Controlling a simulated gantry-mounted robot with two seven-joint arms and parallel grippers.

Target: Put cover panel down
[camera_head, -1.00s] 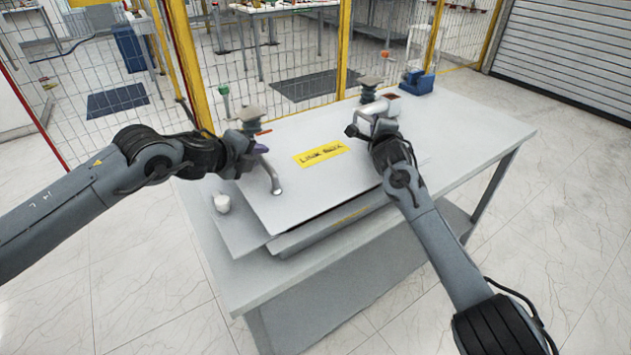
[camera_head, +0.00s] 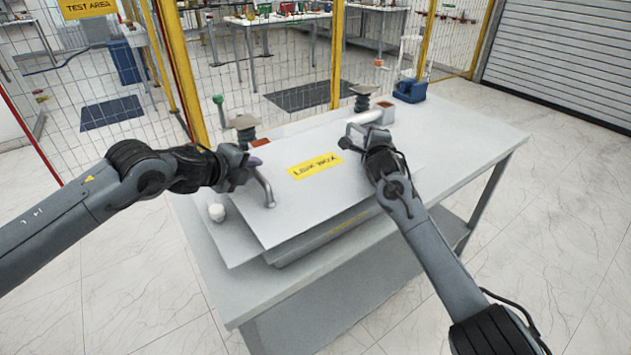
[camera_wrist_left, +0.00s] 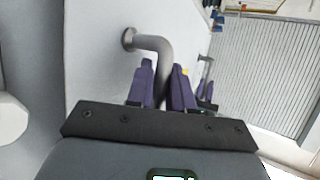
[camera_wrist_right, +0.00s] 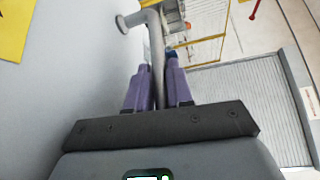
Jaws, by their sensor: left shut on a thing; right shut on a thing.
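The cover panel (camera_head: 318,193) is a flat grey plate with a yellow label (camera_head: 315,165) and a bar handle at each side. In the head view it lies level over a grey box-like body on the table; whether it touches that body all round I cannot tell. My left gripper (camera_head: 257,168) is shut on the left handle (camera_head: 266,190); its purple fingers clasp the bar in the left wrist view (camera_wrist_left: 168,88). My right gripper (camera_head: 372,135) is shut on the right handle (camera_head: 362,121), also clasped in the right wrist view (camera_wrist_right: 157,85).
The grey table (camera_head: 480,140) has free room at its right. A small white cylinder (camera_head: 217,212) stands left of the panel. Ribbed bushings (camera_head: 244,129) and (camera_head: 363,97) rise behind it. A blue object (camera_head: 410,91) sits at the back right. A mesh fence (camera_head: 270,75) stands behind.

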